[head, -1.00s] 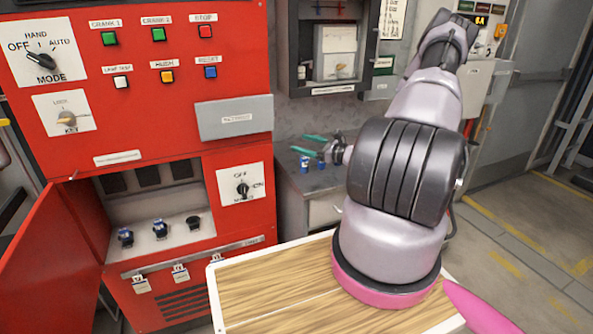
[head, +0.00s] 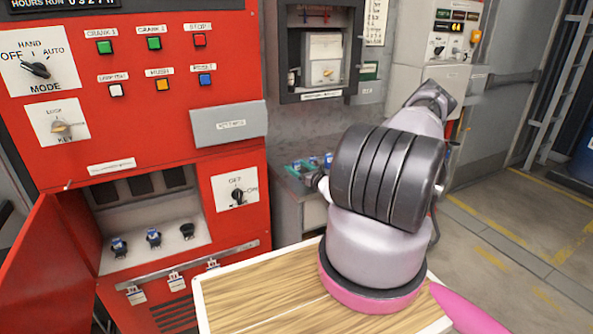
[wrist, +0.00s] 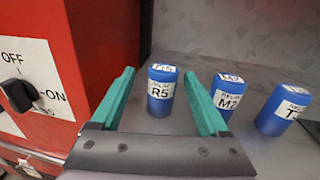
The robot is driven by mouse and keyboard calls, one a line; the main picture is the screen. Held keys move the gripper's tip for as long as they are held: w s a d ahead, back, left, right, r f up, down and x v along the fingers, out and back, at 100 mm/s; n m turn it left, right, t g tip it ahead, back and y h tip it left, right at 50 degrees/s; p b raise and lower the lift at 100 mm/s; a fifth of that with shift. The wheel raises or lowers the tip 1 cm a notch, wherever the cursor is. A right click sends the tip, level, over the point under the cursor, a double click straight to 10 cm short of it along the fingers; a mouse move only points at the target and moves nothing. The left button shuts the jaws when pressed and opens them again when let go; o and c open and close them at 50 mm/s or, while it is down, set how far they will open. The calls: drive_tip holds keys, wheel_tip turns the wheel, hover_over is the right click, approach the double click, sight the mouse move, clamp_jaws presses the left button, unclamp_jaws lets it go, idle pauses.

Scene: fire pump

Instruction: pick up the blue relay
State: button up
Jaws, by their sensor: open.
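Three blue relays with white labels stand upright on a grey surface in the wrist view: one marked R5 (wrist: 161,92), one marked M2 (wrist: 229,92), and one at the right whose label is partly cut off (wrist: 283,110). My gripper (wrist: 159,75) is open, its green fingers to the left and right of the R5 relay. M2 is just outside the right finger. I cannot tell whether either finger touches a relay. In the head view, blue relays (head: 328,159) show small on the grey cabinet top, and my arm hides part of that area.
A red panel (head: 140,130) stands left of the grey cabinet (head: 288,211), its side close to my left finger. Two blue-topped plugs (head: 119,246) (head: 153,236) and a dark socket (head: 187,231) sit in its open bay. A wooden board (head: 255,290) lies in front.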

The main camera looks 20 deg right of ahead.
drive_tip(key=w, duration=0.4)
drive_tip(key=shift+w+a, duration=0.1)
drive_tip(key=shift+a, duration=0.1)
clamp_jaws()
wheel_tip(320, 180, up, 10)
idle(0.6)
